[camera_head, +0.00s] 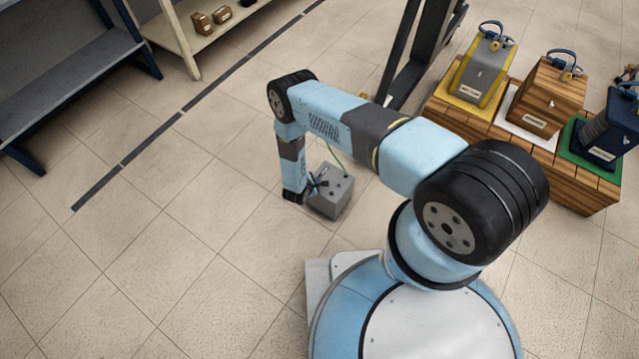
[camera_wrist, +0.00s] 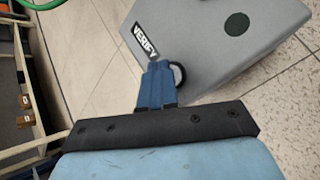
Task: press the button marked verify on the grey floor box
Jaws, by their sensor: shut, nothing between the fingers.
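The grey floor box (camera_head: 332,195) stands on the tiled floor beside the lower end of my arm in the head view. In the wrist view the box (camera_wrist: 215,55) fills the upper middle and right. Beside the label a dark round button (camera_wrist: 180,73) shows only in part behind my fingertips. A second dark round spot (camera_wrist: 237,24) lies farther right on the box. My gripper (camera_wrist: 158,66) is shut and empty, its blue fingertips over or at the button. I cannot tell if they touch it.
A green cable (camera_wrist: 38,5) shows at the upper left of the wrist view. Wooden pallets (camera_head: 485,128) with several coil-topped boxes stand at the right. Shelves (camera_head: 60,60) stand at the upper left. The floor left of the box is clear.

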